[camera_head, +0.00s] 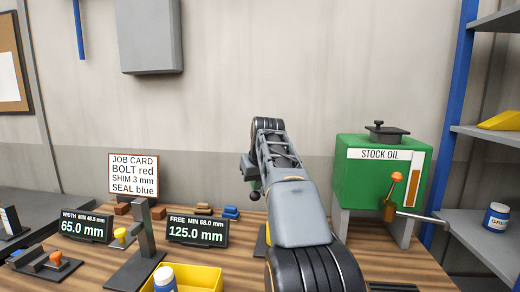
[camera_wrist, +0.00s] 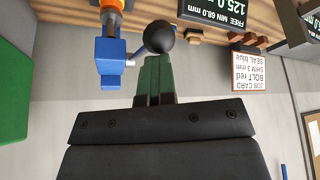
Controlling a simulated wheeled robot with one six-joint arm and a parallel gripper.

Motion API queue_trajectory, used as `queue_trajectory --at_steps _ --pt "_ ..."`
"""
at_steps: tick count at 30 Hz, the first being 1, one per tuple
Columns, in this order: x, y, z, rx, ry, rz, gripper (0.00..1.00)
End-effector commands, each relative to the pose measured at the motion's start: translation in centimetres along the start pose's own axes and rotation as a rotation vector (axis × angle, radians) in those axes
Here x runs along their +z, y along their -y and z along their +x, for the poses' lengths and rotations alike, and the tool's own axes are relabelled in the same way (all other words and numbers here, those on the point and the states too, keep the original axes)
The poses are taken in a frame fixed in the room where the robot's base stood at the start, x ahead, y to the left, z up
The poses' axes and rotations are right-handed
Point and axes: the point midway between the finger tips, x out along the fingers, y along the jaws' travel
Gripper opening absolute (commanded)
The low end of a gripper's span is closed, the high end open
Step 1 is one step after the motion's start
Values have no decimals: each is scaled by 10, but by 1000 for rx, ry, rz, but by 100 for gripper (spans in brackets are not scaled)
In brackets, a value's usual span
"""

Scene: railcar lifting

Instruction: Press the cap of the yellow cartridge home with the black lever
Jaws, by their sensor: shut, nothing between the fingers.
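In the wrist view, which is upside down, my gripper (camera_wrist: 154,82) shows as two green fingers pressed together with nothing between them. A black ball knob (camera_wrist: 160,38) lies right at the fingertips and partly covers them; I cannot tell whether they touch. In the head view the black knob (camera_head: 255,195) shows beside my arm, which hides most of the station.
A green stock oil tank (camera_head: 375,172) with an orange-knobbed lever stands right. Displays reading 65.0 mm (camera_head: 82,228) and 125.0 mm (camera_head: 197,231), a dark stand (camera_head: 140,265), a yellow bin (camera_head: 200,278) and a job card (camera_head: 133,174) are left.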

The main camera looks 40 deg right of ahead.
Motion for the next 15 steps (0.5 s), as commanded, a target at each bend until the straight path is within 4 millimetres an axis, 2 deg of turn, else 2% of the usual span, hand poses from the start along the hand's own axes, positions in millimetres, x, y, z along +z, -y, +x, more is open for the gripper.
queue_trajectory --at_steps 15 --pt "16 3 21 1 1 0 0"
